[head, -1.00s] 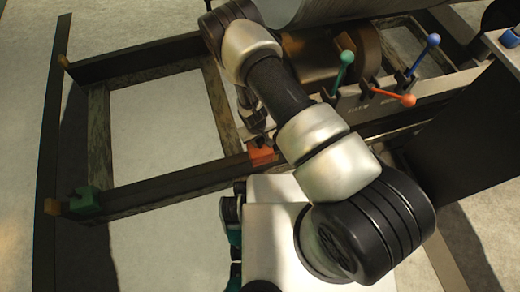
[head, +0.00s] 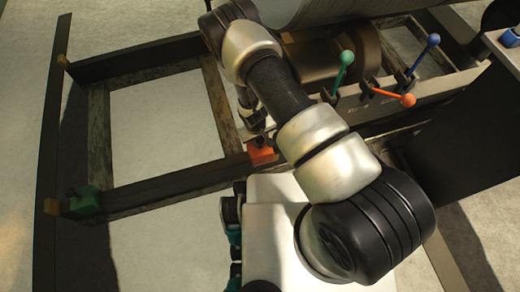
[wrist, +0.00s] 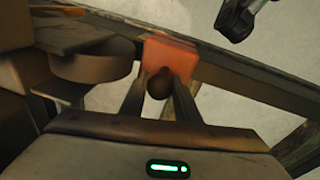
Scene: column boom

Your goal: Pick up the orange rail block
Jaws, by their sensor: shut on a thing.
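The orange rail block (head: 261,155) sits at the dark frame rail, just left of my forearm in the head view. In the wrist view the orange rail block (wrist: 171,58) is at the upper middle, with a dark round knob (wrist: 160,86) on its near side. My gripper (wrist: 160,92) has its two fingers on either side of the knob, shut on it. In the head view my gripper (head: 258,138) is small and partly hidden by my arm. I cannot tell whether the block is clear of the rail.
A green block (head: 85,201) sits at the rail's left end. Levers with green (head: 347,57), orange (head: 408,100) and blue (head: 433,39) knobs stand right of my arm. A large grey cylinder (head: 310,10) lies at the top. Open floor shows inside the frame.

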